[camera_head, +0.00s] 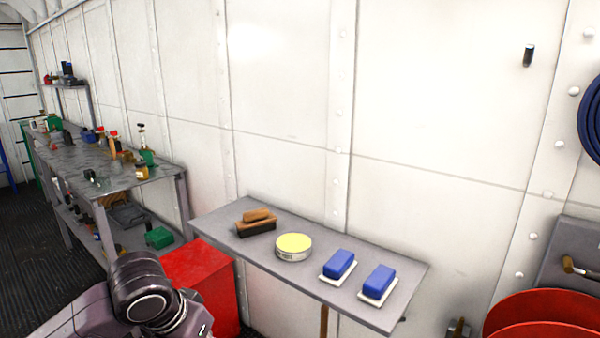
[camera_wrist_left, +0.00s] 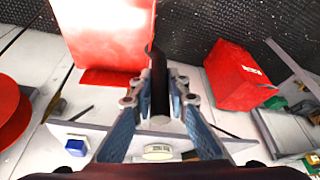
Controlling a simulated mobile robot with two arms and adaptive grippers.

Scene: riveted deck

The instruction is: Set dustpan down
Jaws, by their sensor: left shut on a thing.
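In the left wrist view my left gripper (camera_wrist_left: 160,106) is shut around a dark handle that stands between its two blue-grey fingers. A broad red pan, which appears to be the dustpan (camera_wrist_left: 112,32), shows just beyond the handle at the top. The join between handle and pan is not clear. In the head view only a dark link of my left arm shows at bottom left; the gripper and dustpan are out of that view. The grey wall table (camera_head: 228,235) is to the right of this link. My right gripper is in neither view.
The wall table holds a wooden brush (camera_head: 256,222), a yellow-topped tin (camera_head: 294,247) and two blue blocks (camera_head: 340,263) on white bases. A red box (camera_head: 205,278) stands at its left end. Red round containers (camera_head: 545,318) are at right. A cluttered workbench (camera_head: 90,165) stands left.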

